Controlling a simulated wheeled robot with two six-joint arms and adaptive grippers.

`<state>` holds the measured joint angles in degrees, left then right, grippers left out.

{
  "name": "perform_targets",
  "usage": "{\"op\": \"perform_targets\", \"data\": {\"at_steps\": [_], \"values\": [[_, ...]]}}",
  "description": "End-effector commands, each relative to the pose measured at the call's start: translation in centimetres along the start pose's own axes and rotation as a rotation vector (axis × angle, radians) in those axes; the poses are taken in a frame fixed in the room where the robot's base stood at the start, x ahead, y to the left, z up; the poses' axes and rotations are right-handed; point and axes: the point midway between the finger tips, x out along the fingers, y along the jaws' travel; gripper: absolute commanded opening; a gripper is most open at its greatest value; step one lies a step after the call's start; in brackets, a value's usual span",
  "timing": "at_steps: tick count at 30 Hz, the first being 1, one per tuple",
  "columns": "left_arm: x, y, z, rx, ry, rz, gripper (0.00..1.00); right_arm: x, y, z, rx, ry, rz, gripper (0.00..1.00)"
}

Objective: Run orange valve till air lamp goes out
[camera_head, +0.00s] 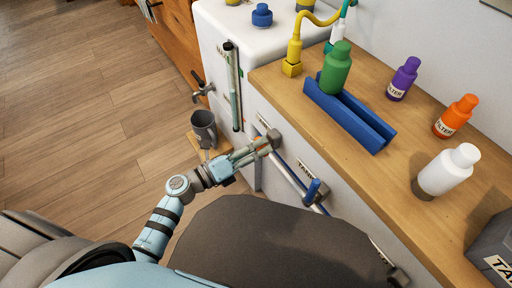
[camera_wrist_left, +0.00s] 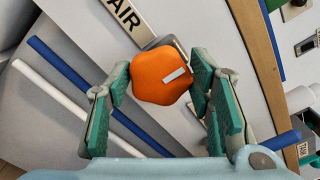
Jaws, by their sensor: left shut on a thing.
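The orange valve (camera_wrist_left: 162,76) is a rounded, lobed knob with a white mark on its face. In the left wrist view it sits between the teal pads of my left gripper (camera_wrist_left: 160,88), which is shut on it. An AIR label (camera_wrist_left: 127,14) is on the panel beside the valve. In the head view my left gripper (camera_head: 266,146) reaches the cabinet front and mostly hides the valve. I cannot make out the air lamp or whether it is lit. My right gripper is not in view.
A blue-handled valve (camera_head: 313,190) sits by the TANK label on the same front. A grey mug (camera_head: 203,128) stands under a tap (camera_head: 203,90). The wooden counter (camera_head: 290,85) holds a blue rack (camera_head: 347,116), a green bottle (camera_head: 335,68) and filter bottles, including an orange one (camera_head: 456,117).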

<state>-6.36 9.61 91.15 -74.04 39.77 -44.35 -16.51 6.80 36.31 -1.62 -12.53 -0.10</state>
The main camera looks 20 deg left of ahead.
Motion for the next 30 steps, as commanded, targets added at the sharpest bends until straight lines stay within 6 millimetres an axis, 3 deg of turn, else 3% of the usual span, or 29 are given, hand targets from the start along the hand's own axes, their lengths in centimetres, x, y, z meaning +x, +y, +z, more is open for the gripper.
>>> {"op": "perform_targets", "data": {"at_steps": [14, 15, 18, 26, 30], "values": [[-0.1, 0.1, -0.1, 0.015, 0.002, 0.003, 0.2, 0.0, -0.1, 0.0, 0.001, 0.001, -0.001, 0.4], [-0.1, 0.1, -0.1, 0.015, 0.002, 0.003, 0.54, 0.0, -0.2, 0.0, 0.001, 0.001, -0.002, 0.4], [0.0, 0.1, -0.1, 0.014, 0.001, 0.002, 0.67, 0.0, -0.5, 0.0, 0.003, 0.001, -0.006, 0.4], [0.0, 0.0, 0.0, 0.013, 0.001, 0.001, 0.67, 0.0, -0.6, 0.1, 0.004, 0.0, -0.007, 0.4], [-1.2, 0.1, -0.1, 0.014, 0.003, 0.004, 0.67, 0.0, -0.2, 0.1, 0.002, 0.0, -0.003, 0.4]]}}
